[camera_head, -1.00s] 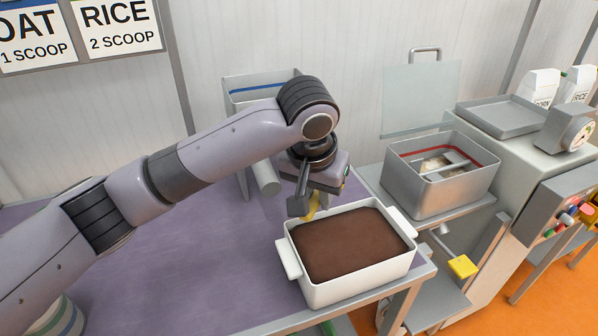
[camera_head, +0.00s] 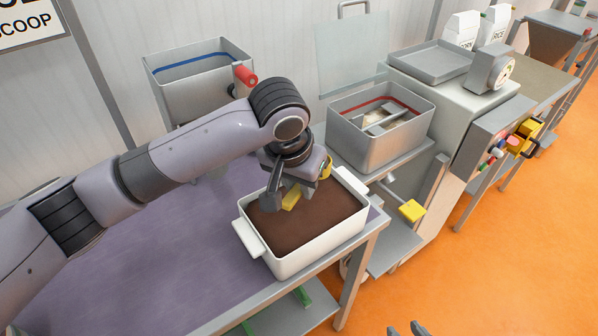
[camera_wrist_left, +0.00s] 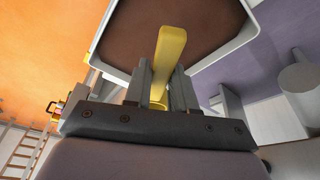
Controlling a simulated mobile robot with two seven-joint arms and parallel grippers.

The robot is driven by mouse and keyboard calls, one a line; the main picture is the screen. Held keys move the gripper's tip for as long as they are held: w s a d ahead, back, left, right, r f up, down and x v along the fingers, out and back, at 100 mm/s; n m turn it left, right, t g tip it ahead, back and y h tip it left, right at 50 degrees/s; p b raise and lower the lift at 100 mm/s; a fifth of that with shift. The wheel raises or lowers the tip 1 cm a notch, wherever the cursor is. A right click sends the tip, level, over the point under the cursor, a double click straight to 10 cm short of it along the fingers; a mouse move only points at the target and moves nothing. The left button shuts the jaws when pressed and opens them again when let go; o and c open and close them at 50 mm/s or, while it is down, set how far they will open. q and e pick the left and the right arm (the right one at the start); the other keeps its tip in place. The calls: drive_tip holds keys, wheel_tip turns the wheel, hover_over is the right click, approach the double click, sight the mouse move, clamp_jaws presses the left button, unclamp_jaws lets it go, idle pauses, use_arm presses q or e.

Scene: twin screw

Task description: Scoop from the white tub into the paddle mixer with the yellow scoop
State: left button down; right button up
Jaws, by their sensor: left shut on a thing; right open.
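The white tub (camera_head: 325,246), filled with a brown material, stands at the front right of the purple-topped table. My left gripper (camera_head: 280,194) is shut on the yellow scoop (camera_head: 291,197), over the back part of the tub. In the left wrist view the yellow scoop (camera_wrist_left: 171,50) stands between the fingers (camera_wrist_left: 160,88), with the tub's brown contents behind it. I cannot tell whether the scoop touches the material. The paddle mixer (camera_head: 376,150) is an open steel box with a red band and pale paddles inside, behind and right of the tub. My right gripper (camera_head: 407,328) barely shows at the bottom edge, open and empty.
A steel bin (camera_head: 200,85) with a blue band and red knob stands at the back left. A clear raised guard (camera_head: 352,55) is behind the mixer. A control box (camera_head: 492,135) and a yellow pedal (camera_head: 412,210) are at right. The table's left part is clear.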

use_arm(q)
drive_tip(key=shift+f, duration=0.85)
drive_tip(key=b+x, duration=0.4)
drive_tip(key=b, duration=0.1)
drive_tip(key=s+b+x, duration=0.1)
drive_tip(key=b+x, duration=0.1)
drive_tip(key=b, duration=0.1)
drive_tip(key=shift+a+f, duration=0.15)
drive_tip(key=shift+a, duration=0.15)
drive_tip(key=shift+w+d+f, duration=0.35)
drive_tip(key=shift+w+f, duration=0.1)
drive_tip(key=shift+w, duration=0.2)
drive_tip(key=shift+r, duration=0.15)
wheel_tip(320, 180, up, 7)
drive_tip(key=p, duration=0.8)
drive_tip(key=shift+r+p, duration=0.1)
drive_tip(key=shift+p, duration=0.25)
drive_tip(key=shift+s+r+t, duration=0.1)
drive_tip(key=shift+r+t, duration=0.2)
drive_tip(key=shift+r, duration=0.3)
